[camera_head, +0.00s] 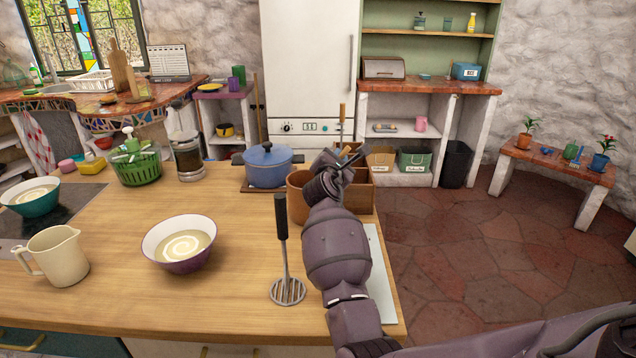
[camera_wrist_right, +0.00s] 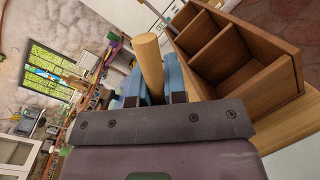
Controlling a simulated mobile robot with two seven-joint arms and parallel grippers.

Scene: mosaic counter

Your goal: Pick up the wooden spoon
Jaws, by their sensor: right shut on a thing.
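The handle sticks out beyond the fingers; the spoon's other end is hidden. The box, with several compartments, also shows in the wrist view (camera_wrist_right: 255,85), to the right of the handle. The handle looks outside the compartments seen there. My left gripper is not in view.
A potato masher (camera_head: 285,240) stands upright left of my right forearm. A blue pot (camera_head: 268,168) stands left of the box. A bowl of soup (camera_head: 180,255), a cream jug (camera_head: 62,258) and a coffee press (camera_head: 188,158) are farther left. The front middle counter is clear.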

